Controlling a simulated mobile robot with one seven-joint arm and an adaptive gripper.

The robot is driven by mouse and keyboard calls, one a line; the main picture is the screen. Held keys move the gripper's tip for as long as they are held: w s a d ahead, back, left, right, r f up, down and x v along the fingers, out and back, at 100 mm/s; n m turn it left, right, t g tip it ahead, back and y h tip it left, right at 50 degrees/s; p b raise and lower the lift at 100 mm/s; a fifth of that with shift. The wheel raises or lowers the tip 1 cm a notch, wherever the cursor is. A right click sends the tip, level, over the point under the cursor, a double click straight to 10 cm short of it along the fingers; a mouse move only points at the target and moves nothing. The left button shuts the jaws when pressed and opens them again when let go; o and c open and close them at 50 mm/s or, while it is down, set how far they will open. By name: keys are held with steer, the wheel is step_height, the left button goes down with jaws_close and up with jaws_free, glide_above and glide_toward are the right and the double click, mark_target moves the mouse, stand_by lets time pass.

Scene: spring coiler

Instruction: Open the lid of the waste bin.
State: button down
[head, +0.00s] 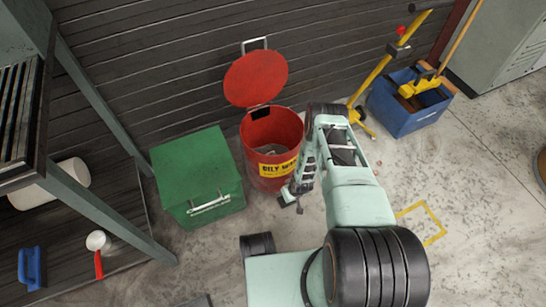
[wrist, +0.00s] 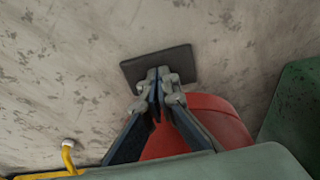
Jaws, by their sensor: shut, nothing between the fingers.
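The waste bin (head: 262,176) is a red drum with a yellow "OILY" label, standing on the floor by the wall. Its round red lid (head: 256,78) is raised and leans back behind the rim, with a metal handle at its top. The bin's mouth is uncovered, and some greyish contents show inside. My gripper (head: 294,204) is shut and empty, low in front of the bin's right side. In the wrist view my gripper (wrist: 163,74) points down at a dark flat plate (wrist: 135,68) at the foot of the red bin (wrist: 222,120). I cannot tell whether the fingertips touch the plate.
A green box (head: 197,172) with a front handle stands left of the bin. A yellow stand (head: 381,70) and a blue mop bucket (head: 402,108) are to the right. A shelf with posts (head: 105,215) is at the left. Open floor lies at the right.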

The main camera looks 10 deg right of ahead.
steer(key=shift+s, duration=0.1)
stand_by(0.3)
steer(key=shift+p+v, duration=2.5)
steer(key=shift+v, duration=0.7)
steer(key=shift+s+d+f, duration=0.1)
steer(key=shift+s, duration=0.1)
